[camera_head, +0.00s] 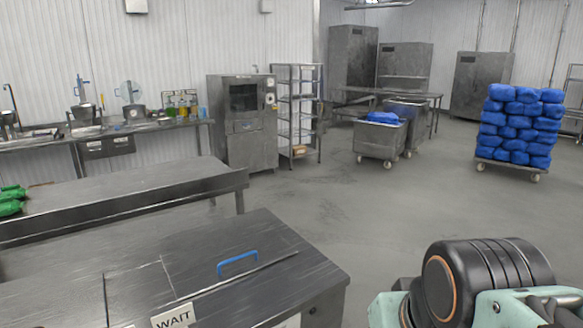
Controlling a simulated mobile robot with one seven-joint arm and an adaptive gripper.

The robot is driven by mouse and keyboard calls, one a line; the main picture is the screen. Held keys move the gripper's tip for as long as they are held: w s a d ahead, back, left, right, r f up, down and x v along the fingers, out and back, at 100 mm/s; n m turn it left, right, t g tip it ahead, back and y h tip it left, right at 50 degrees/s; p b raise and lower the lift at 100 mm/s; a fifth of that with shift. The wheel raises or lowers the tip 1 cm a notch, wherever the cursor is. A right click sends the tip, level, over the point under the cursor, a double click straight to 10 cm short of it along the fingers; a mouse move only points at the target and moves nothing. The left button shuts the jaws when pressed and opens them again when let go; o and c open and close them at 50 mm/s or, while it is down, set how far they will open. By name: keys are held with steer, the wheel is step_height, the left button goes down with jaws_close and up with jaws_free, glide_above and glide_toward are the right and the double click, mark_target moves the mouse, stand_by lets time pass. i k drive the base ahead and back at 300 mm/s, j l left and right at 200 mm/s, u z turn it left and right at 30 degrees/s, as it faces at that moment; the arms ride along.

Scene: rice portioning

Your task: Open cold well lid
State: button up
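A dark grey metal unit stands at the bottom left and centre of the head view. Its flat top carries a lid (225,258) with a blue handle (238,263). The lid lies flat and looks shut, with a seam line around it. A white "WAIT" label (173,317) is at the front edge. Part of my arm shows at the bottom right, to the right of the unit and apart from the handle. My gripper's fingers are not in view.
A long metal table (130,187) with green bags (10,203) stands behind the unit. An oven (243,122), wire rack (299,110), grey bins (381,141) and a trolley of blue sacks (517,127) stand farther back. The floor (400,215) between is clear.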

mark_target(191, 271)
steer(key=i+l, duration=0.1)
steer(key=i, duration=0.4)
steer(key=i+u, duration=0.1)
steer(key=i, duration=0.4)
